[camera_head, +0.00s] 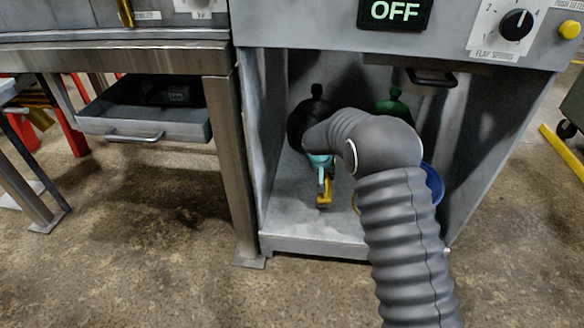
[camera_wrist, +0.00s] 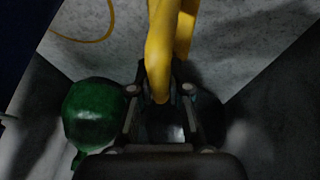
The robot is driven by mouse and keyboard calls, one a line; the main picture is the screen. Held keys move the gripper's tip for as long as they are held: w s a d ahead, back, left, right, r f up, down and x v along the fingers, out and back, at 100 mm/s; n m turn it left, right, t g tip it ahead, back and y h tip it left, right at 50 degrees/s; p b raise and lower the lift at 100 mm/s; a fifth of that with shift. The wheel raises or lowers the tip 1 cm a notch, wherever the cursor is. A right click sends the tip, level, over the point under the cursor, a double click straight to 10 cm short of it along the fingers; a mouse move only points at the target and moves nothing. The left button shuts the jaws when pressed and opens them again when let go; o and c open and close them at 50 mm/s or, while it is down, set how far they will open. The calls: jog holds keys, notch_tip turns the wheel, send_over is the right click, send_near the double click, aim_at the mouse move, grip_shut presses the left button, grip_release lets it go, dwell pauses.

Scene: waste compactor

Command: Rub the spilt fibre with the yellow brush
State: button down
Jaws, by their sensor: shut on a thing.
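My gripper (camera_wrist: 162,95) is shut on a yellow object, the yellow brush (camera_wrist: 160,45) as far as I can tell. The wrist view shows its smooth, curved yellow part between the fingers; its bristles are not clearly seen. In the head view, my arm reaches into the open grey cabinet, and a bit of yellow (camera_head: 325,192) shows at its end, above or at the cabinet floor. I cannot tell whether it touches the floor. I cannot make out the spilt fibre in either view.
A green rounded container (camera_wrist: 95,112) stands near the gripper, also in the head view (camera_head: 393,107). A dark container (camera_head: 301,122) is behind my arm. A blue round thing (camera_head: 434,184) sits at the right. Cabinet walls (camera_head: 482,135) close both sides; the front-left floor (camera_head: 285,210) is bare.

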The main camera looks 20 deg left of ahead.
jog(key=shift+r+p, duration=0.85)
jog(key=shift+r, duration=1.7)
